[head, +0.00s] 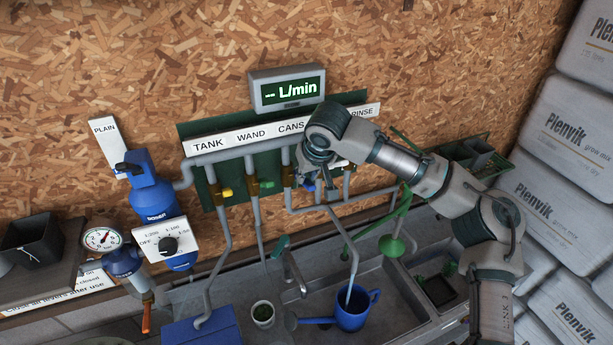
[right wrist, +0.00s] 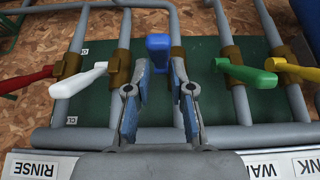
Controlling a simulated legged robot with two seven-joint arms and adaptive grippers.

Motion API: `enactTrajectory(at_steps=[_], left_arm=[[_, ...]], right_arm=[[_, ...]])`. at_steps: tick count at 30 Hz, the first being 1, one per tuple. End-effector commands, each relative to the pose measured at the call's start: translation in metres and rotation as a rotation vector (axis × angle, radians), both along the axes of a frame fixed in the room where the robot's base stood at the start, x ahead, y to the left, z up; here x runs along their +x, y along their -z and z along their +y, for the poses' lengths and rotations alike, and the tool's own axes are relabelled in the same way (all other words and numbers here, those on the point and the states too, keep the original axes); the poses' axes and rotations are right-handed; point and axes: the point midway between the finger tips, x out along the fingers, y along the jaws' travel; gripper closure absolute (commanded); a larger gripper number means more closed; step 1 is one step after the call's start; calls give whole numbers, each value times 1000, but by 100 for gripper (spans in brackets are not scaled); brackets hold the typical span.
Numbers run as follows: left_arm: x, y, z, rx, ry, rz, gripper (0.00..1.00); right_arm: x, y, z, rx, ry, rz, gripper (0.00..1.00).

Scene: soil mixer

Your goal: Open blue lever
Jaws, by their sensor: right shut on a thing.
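The blue lever (right wrist: 158,42) shows in the right wrist view, its blue end reaching out past my right gripper's fingertips (right wrist: 159,68). The fingers are on either side of its handle and shut on it. In the head view my right gripper (head: 322,182) is at the valve row beneath the CANS sign, and a bit of the blue lever (head: 309,186) shows beside it. The gripper and wrist hide most of that valve. My left gripper is in neither view.
Beside the blue lever are a green lever (right wrist: 246,72), a yellow lever (right wrist: 290,68), a white lever (right wrist: 78,80) and a red lever (right wrist: 28,76). A display (head: 287,91) hangs above the pipes. A blue watering can (head: 353,312) stands in the sink below.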

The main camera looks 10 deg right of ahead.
Motion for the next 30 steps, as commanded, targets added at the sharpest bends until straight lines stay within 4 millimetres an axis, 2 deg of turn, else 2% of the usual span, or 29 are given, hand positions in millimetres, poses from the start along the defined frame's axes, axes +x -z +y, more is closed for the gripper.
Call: enactTrajectory(at_steps=[1, 6, 15, 22, 30], left_arm=[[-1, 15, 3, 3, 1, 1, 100], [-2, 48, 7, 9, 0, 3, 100], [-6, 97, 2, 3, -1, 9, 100], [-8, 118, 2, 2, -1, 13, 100], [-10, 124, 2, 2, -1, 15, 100]], right_arm=[[-3, 13, 1, 11, -7, -23, 100], [-9, 26, 1, 34, -10, -142, 100], [-16, 43, -2, 71, -8, -342, 100], [-18, 48, -2, 89, -6, -440, 100], [-19, 48, -2, 96, -7, -481, 100]])
